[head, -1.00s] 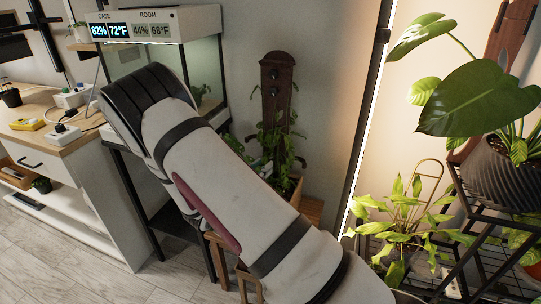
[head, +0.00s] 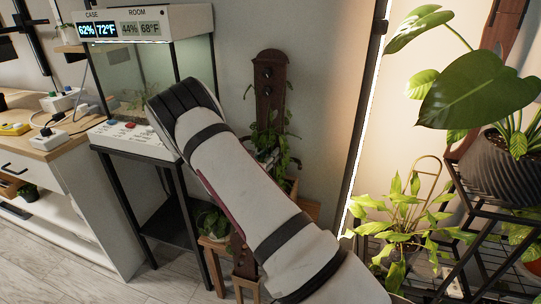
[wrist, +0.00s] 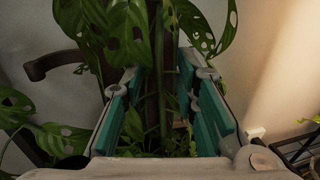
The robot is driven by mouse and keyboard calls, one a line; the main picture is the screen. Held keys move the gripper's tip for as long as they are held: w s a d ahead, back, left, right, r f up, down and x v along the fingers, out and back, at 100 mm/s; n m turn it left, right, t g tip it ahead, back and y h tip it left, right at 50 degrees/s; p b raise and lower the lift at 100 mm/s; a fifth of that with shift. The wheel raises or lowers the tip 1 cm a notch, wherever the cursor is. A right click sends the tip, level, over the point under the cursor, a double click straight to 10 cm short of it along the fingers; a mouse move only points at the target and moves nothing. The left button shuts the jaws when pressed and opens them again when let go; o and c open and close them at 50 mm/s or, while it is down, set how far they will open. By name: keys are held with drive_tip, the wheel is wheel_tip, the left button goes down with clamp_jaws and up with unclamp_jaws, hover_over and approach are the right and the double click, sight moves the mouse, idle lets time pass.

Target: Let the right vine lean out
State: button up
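In the wrist view my gripper (wrist: 165,112) is open, with teal pads on both sides of a dark upright stem or post (wrist: 162,75). I cannot tell whether the pads touch it. Vine leaves with holes (wrist: 110,30) hang over the top of the view, and more leaves (wrist: 62,138) show at the left. A brown curved arm (wrist: 52,62) sticks out to the left. In the head view the wooden post (head: 270,88) stands against the wall with a green vine (head: 268,140) around it. My arm hides my gripper and the lower part of the plant there.
A glass case (head: 130,80) with a display stands on a black stand (head: 150,175) left of my arm. A small potted plant (head: 213,222) sits low beside it. At the right are a light strip (head: 362,130), a leafy plant (head: 400,235) and a large dark pot (head: 500,170).

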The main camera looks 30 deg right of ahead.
drive_tip(key=shift+x, duration=0.85)
drive_tip(key=shift+c, duration=0.4)
clamp_jaws()
drive_tip(key=shift+s, duration=0.1)
